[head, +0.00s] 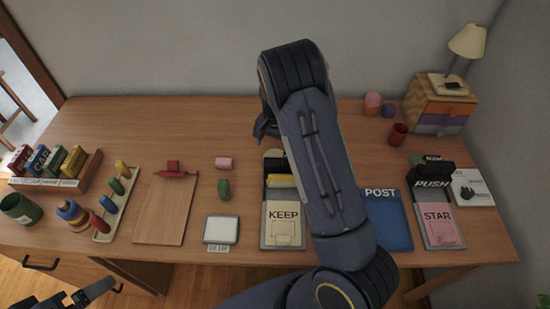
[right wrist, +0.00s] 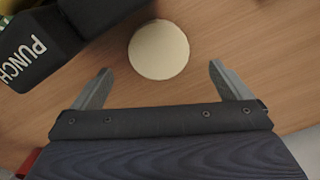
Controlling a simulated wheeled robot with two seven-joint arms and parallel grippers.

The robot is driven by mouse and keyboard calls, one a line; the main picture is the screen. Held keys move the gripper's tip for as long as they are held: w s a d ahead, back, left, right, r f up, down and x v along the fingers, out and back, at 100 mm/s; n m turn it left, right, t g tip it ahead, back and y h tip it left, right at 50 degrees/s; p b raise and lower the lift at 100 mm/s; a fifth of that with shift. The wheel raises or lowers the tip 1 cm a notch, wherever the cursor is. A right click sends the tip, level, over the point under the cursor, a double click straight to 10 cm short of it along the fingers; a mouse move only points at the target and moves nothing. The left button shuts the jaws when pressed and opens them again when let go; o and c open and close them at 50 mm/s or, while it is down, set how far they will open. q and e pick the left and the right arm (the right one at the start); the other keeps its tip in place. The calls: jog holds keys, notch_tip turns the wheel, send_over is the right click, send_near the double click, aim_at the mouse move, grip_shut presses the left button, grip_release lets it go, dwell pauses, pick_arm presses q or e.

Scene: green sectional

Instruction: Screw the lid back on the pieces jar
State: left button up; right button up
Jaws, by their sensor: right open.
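A round, cream disc (right wrist: 159,49) lies ahead of my right gripper (right wrist: 159,68) in the right wrist view. It looks like the jar lid, but I cannot tell whether it is loose or on a jar. The fingers are open and empty, one towards each side of the disc, and do not touch it. In the head view a cream edge (head: 272,153) shows behind the black punch, partly hidden by my right arm. My right gripper (head: 264,129) is mostly hidden there. My left gripper (head: 95,291) is at the bottom left, away from the table items. I cannot make out an open jar.
A black punch (right wrist: 50,42) stands close to the disc at the upper left. The KEEP tray (head: 283,238), POST mat (head: 387,220) and STAR tray (head: 445,235) line the front. A red cup (head: 397,135) and small drawers (head: 440,105) stand at the back right. The back left is clear.

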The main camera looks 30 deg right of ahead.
aim_at(276, 154)
jog(key=shift+d+f+p, duration=0.15)
jog(key=shift+f+p, duration=0.5)
jog(key=shift+f, duration=1.95)
jog(key=shift+c, duration=0.4)
jog(key=c, duration=1)
